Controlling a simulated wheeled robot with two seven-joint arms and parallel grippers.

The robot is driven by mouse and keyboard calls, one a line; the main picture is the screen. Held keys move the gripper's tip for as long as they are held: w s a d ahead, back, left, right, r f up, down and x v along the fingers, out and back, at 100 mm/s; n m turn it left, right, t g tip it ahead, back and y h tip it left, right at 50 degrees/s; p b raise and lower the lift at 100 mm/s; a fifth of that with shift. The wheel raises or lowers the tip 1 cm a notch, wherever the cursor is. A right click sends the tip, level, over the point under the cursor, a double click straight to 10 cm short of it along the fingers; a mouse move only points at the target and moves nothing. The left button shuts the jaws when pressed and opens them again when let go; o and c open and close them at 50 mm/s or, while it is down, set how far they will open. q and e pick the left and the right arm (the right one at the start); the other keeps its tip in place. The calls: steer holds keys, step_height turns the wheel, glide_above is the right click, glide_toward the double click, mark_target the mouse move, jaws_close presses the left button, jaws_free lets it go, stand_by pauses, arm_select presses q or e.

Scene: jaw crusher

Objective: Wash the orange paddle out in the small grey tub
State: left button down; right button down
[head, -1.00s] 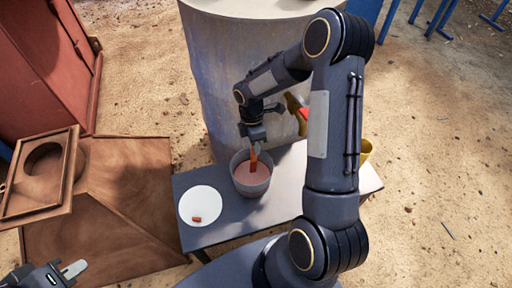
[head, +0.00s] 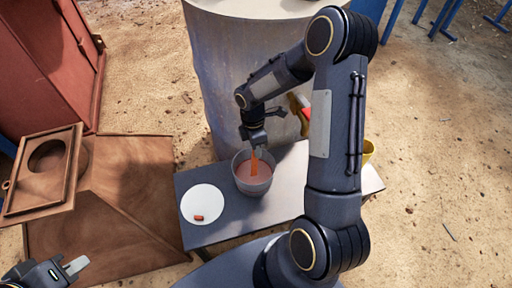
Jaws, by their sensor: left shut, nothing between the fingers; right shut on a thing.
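The small grey tub (head: 240,183) stands on the grey bench (head: 222,216) and holds a reddish-brown liquid. My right gripper (head: 256,147) is over the tub, shut on the orange paddle (head: 255,164). The paddle points down, and its lower end is in the liquid or hidden by it. My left gripper (head: 76,267) is at the bottom left corner, shut and empty, well away from the bench.
A white plate (head: 203,204) with a small orange-red piece (head: 199,218) lies left of the tub. A yellow container (head: 367,150) is partly hidden behind my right arm. A large drum (head: 215,75) stands behind the bench. A rusty frame (head: 45,170) lies at left.

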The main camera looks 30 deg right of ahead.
step_height(320, 180, up, 12)
steer(key=w+d+p, duration=0.1)
steer(key=p, duration=0.8)
steer(key=shift+w+d+f+p, duration=0.15)
steer(key=shift+w+d+p, duration=0.15)
steer(key=shift+w+d, duration=0.05)
stand_by(0.3)
step_height(320, 180, up, 5)
steer(key=p, duration=0.4)
stand_by(0.5)
